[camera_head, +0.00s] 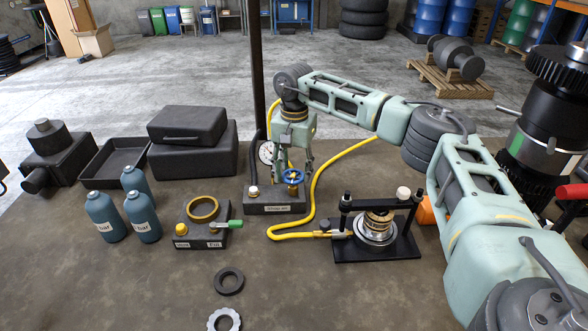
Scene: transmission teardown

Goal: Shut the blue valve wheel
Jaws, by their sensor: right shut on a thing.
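The blue valve wheel (299,179) sits on top of a brass valve on a dark block (270,205), near the middle of the bench. A round pressure gauge (266,153) stands on the same block, partly behind the gripper. My right gripper (293,174) points down over the wheel, with its fingers at either side. It is shut on the wheel, though the contact is small and partly hidden. The wheel's turned position cannot be read. My left gripper is not in view.
A yellow hose (318,190) loops from the valve block to a press-like fixture (376,230) at right. A dark post (257,70) rises behind. The front bench is mostly clear.

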